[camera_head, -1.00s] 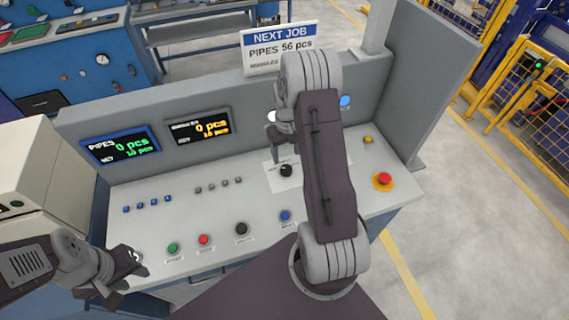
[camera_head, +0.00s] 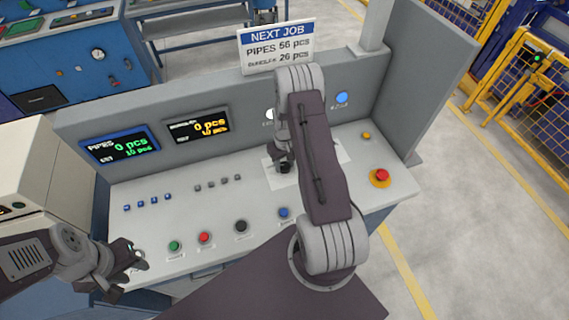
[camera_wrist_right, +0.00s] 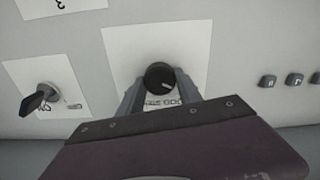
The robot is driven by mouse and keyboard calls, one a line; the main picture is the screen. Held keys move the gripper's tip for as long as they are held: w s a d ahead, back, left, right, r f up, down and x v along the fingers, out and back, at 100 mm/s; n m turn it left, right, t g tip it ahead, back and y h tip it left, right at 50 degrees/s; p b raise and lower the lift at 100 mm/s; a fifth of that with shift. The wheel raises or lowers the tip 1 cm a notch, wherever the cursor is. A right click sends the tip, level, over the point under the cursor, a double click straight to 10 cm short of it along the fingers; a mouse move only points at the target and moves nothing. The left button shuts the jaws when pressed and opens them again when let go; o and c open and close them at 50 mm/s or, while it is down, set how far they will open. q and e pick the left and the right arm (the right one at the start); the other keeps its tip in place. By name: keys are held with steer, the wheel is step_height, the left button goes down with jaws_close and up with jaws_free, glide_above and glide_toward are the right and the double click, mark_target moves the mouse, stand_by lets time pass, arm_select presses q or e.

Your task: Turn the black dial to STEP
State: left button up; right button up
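The black dial (camera_wrist_right: 160,78) sits on a white label plate (camera_wrist_right: 120,50) on the grey console. Its pale pointer mark points to the lower right in the right wrist view. Small print below it is partly hidden and too unclear to read. My right gripper (camera_wrist_right: 160,84) has one finger on each side of the dial, with the fingers apart and seemingly a narrow gap to it. In the head view, the dial (camera_head: 284,168) shows just below my right gripper (camera_head: 283,158). My left gripper (camera_head: 130,268) hangs at the console's front left corner; its fingers are unclear.
A second black lever switch (camera_wrist_right: 38,100) is left of the dial in the right wrist view. A red stop button (camera_head: 381,176) is at the console's right. Green (camera_head: 174,245), red (camera_head: 204,237), black and blue buttons line the front. Two displays stand behind.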

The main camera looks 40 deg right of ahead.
steer(key=c, duration=0.5)
steer(key=shift+m+b, duration=0.45)
steer(key=shift+m, duration=0.75)
steer(key=m+b, duration=0.1)
steer(key=m, duration=0.2)
steer(key=shift+m, duration=0.3)
steer(key=m+b, duration=0.1)
steer(key=m, duration=0.4)
steer(key=shift+r+m+b, duration=0.1)
steer(key=shift+m+b, duration=0.3)
steer(key=shift+m, duration=1.9)
